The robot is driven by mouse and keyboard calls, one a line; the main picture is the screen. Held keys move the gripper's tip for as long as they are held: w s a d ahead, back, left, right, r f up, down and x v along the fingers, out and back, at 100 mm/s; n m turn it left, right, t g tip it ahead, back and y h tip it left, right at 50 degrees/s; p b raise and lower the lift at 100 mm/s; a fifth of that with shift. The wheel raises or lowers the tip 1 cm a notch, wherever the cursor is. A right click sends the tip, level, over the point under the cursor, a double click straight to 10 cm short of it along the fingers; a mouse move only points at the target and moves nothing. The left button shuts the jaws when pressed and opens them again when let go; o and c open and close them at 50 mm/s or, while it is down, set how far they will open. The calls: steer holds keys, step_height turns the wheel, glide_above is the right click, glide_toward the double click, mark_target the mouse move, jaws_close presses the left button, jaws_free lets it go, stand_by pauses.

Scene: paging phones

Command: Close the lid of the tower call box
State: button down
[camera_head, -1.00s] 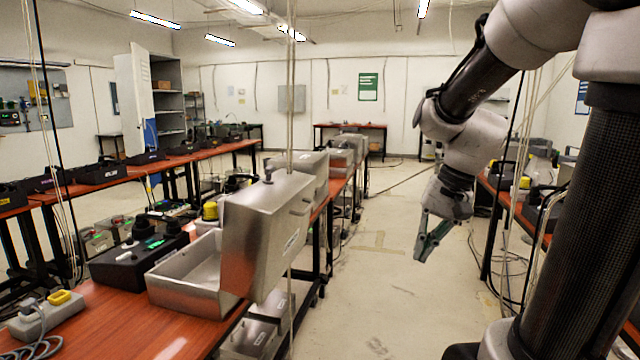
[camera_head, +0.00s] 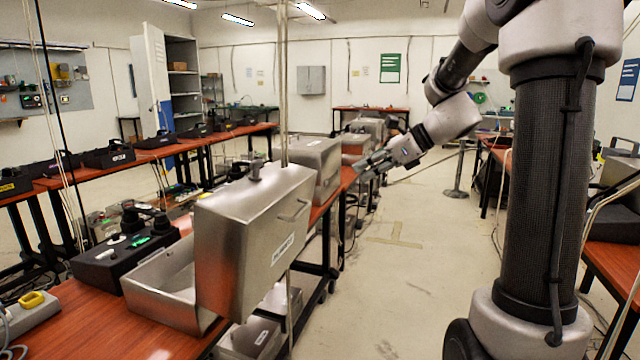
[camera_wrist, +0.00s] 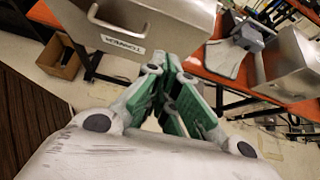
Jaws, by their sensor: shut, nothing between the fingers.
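The nearest steel call box stands open on the left bench; its tray (camera_head: 172,282) is empty and its lid (camera_head: 255,240) stands upright on the aisle side, with a handle and a label too small to read. A second steel box lid (camera_head: 315,165) stands behind it. My gripper (camera_head: 363,168), with green fingers, is shut and empty over the aisle, right of and beyond the nearest lid. In the wrist view the fingers (camera_wrist: 168,75) point toward a steel box with a handle and label (camera_wrist: 135,25), apart from it.
A black phone unit (camera_head: 125,250) sits left of the open tray, and a grey device with a yellow part (camera_head: 30,305) is at the front. A thin cable hangs before the nearest lid. The aisle floor (camera_head: 400,270) is clear. A right bench (camera_head: 610,245) stands opposite.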

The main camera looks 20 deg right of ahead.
glide_toward(304, 192)
steer(key=shift+m, duration=0.3)
steer(key=shift+x, duration=2.35)
steer(key=shift+s+a, duration=0.1)
